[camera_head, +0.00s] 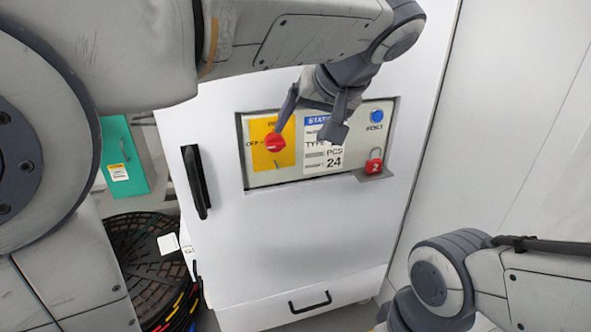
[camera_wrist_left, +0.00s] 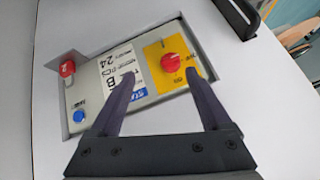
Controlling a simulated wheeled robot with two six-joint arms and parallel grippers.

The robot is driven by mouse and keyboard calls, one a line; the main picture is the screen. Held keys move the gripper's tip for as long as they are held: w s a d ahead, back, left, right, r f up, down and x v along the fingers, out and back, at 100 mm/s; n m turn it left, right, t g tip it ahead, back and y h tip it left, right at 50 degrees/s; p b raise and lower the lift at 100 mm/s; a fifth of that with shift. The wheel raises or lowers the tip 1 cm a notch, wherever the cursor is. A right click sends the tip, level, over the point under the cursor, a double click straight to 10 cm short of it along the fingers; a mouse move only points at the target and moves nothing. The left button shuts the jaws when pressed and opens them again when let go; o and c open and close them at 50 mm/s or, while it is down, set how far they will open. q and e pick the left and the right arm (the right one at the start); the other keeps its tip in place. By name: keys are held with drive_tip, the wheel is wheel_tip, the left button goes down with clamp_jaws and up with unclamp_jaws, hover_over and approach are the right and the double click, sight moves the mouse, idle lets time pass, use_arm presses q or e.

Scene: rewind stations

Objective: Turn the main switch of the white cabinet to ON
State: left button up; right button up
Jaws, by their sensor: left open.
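The white cabinet (camera_head: 270,240) stands in front of me with a recessed panel in its upper front. The main switch is a red rotary knob (camera_head: 274,142) on a yellow plate (camera_head: 262,152) marked OFF at its left. The knob also shows in the left wrist view (camera_wrist_left: 171,62); its exact setting is too small to tell. My left gripper (camera_head: 312,122) is open in front of the panel. In the wrist view its fingers (camera_wrist_left: 158,82) are spread, with one fingertip near the knob's lower right and the other over the label. My right gripper is out of view.
A blue reset button (camera_head: 377,116) and a red padlock (camera_head: 374,163) marked 2 are at the panel's right. A black handle (camera_head: 196,182) stands out on the cabinet's left. A teal box (camera_head: 122,158) and black round racks (camera_head: 145,255) are left of the cabinet.

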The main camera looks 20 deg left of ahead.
sight(276, 143)
use_arm(q)
drive_tip(key=w+a+f+n+b, duration=0.1)
drive_tip(key=w+a+f+b, duration=0.1)
drive_tip(key=w+a+f, duration=0.1)
drive_tip(key=w+a+f+n+y+b, duration=0.1)
drive_tip(key=w+a+f+b, duration=0.1)
drive_tip(key=w+a+f, duration=0.1)
drive_tip(key=shift+w+a+f, duration=0.2)
drive_tip(key=shift+a+f, duration=0.25)
drive_tip(key=shift+a, duration=0.2)
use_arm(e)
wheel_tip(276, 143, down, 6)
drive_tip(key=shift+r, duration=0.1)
use_arm(q)
clamp_jaws()
